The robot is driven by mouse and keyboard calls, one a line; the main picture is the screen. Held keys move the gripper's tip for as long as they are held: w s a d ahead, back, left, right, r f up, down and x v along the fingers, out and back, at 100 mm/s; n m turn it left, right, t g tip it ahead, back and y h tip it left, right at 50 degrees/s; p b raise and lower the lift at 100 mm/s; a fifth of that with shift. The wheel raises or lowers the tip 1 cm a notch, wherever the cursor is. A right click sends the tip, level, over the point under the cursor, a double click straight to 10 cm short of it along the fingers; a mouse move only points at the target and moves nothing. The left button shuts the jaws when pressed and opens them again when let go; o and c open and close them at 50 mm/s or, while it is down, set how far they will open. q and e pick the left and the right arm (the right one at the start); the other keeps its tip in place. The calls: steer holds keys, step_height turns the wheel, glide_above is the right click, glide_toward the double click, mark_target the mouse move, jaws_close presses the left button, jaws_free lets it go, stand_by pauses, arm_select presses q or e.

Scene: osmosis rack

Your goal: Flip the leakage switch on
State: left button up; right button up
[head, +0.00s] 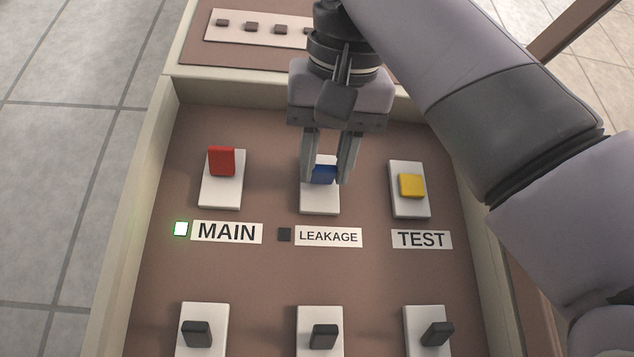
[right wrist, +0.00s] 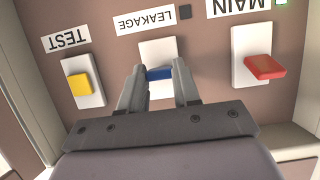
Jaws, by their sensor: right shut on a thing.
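The blue leakage switch (head: 323,174) sits on a white plate (head: 319,201) above the LEAKAGE label (head: 328,237). The small indicator (head: 284,234) beside that label is dark. My right gripper (head: 327,178) reaches down from above with its fingers on both sides of the blue switch, shut on it. In the right wrist view the blue switch (right wrist: 159,73) shows between the two fingertips (right wrist: 160,75), partly hidden by them. My left gripper is in neither view.
A red switch (head: 222,161) over MAIN stands to the left, its indicator (head: 181,229) lit green. A yellow button (head: 412,186) over TEST is to the right. Several dark knobs (head: 325,336) line the lower panel. Raised cream walls (head: 140,200) border the panel.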

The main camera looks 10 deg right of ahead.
steer(key=shift+r, duration=0.1)
steer(key=o, duration=1.1)
steer(key=shift+c, duration=0.2)
steer(key=shift+f+t, duration=0.25)
steer(key=shift+t, duration=0.25)
